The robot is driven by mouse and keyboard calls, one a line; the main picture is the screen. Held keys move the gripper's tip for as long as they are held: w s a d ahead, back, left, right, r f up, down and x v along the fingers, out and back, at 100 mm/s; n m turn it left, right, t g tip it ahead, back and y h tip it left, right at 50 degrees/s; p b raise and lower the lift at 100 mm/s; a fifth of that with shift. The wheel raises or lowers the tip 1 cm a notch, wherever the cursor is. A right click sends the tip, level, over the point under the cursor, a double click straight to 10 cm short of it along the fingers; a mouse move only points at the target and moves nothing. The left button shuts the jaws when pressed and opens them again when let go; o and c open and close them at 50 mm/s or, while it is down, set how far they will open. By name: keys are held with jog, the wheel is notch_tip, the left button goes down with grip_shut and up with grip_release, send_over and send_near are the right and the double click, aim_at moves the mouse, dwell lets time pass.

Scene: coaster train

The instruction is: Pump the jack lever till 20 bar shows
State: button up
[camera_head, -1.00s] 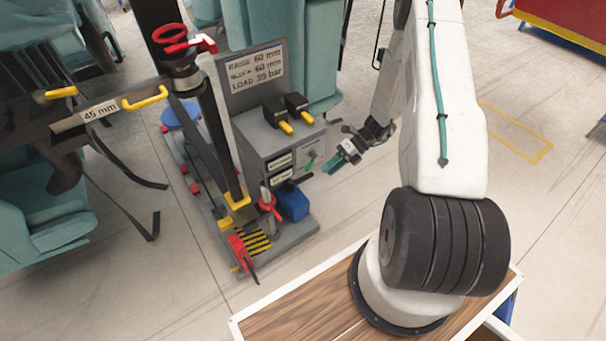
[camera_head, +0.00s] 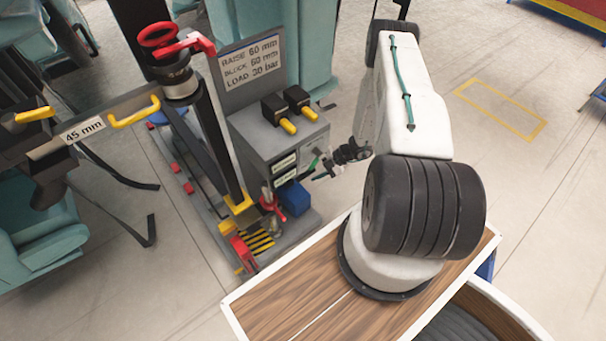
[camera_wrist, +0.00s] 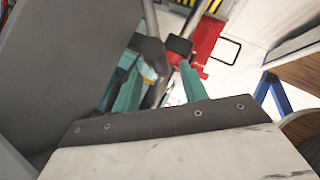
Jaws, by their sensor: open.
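My gripper (camera_head: 321,170) is open beside the right side of the grey console, low down near its front corner. In the wrist view its two teal fingers (camera_wrist: 160,88) stand apart, with a dark, blurred part behind the gap; I cannot tell whether they touch it. A red jack-like part (camera_head: 271,205) stands at the foot of the black column, left of the blue box. I cannot make out which part is its lever. No pressure reading is legible. The sign (camera_head: 250,62) reads RAISE 60 mm, BLOCK 60 mm and what looks like LOAD 30 bar.
The grey console (camera_head: 275,140) carries two black blocks with yellow handles (camera_head: 288,127). A blue box (camera_head: 294,198) sits below it. A red part (camera_head: 243,253) lies beside yellow-black stripes; red also shows in the wrist view (camera_wrist: 208,45). Floor right of the console is clear.

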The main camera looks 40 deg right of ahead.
aim_at(308, 173)
jog(key=shift+x, duration=2.25)
grip_shut()
jog(key=s+f, duration=0.6)
jog(key=f, duration=0.2)
jog(key=shift+s+d+f, duration=0.15)
jog(key=shift+s+f, duration=0.1)
jog(key=shift+s, duration=0.1)
grip_release()
